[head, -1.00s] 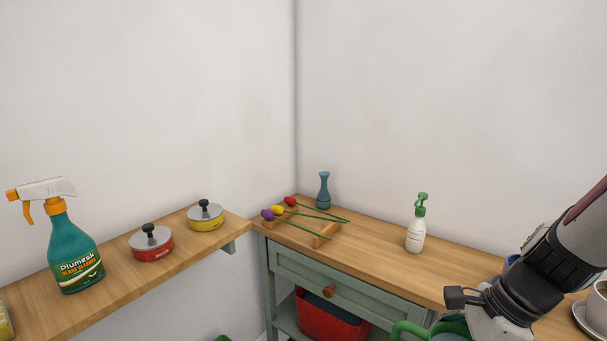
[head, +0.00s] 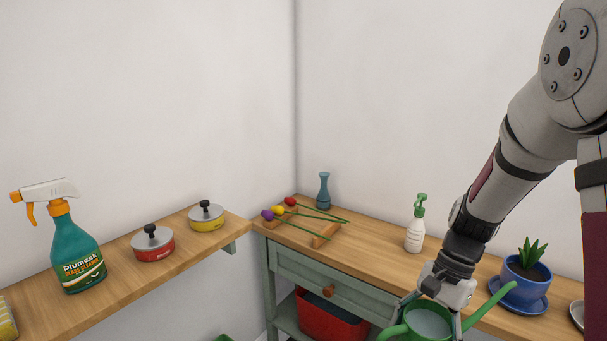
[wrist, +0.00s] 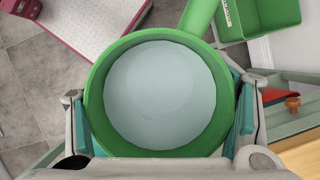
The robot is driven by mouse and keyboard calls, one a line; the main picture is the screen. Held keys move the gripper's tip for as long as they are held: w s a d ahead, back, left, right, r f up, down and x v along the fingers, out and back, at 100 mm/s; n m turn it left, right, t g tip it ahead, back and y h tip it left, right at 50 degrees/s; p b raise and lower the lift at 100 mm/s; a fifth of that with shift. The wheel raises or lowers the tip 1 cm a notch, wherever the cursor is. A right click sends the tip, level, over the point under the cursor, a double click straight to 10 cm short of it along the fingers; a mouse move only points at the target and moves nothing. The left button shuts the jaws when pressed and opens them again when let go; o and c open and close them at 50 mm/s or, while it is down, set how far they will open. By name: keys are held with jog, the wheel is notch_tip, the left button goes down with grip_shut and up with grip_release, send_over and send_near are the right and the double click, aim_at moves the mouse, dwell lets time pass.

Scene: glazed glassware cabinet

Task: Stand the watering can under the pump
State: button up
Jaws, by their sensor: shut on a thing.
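The green watering can (head: 427,324) is at the bottom of the head view, in front of the cabinet's edge, its spout rising to the right. In the wrist view the watering can (wrist: 105,141) shows from above as a round green rim with a pale blue-grey inside. My gripper (head: 432,308) is shut on it, and in the wrist view the fingers of my gripper (wrist: 161,120) press its left and right sides. The can looks upright and held above the floor. Its base is hidden. I cannot make out a water pump in either view.
A white spray bottle (head: 415,232), blue vase (head: 323,190), flower rack (head: 326,236) and potted plant (head: 524,280) stand on the wooden cabinet top (head: 375,255). A shelf (head: 105,282) at left holds a teal sprayer (head: 76,250) and two pots. A green box (wrist: 262,18) lies below.

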jog(key=w+a+f+n+g+h, duration=0.1)
jog(key=w+a+f+n+h, duration=0.1)
jog(key=w+f+n, duration=0.4)
jog(key=shift+w+a+n+g+h, duration=0.35)
jog(key=shift+w+n+h, duration=0.4)
jog(key=shift+n, duration=1.65)
jog(key=shift+s+a, duration=0.15)
jog(key=shift+a, duration=0.05)
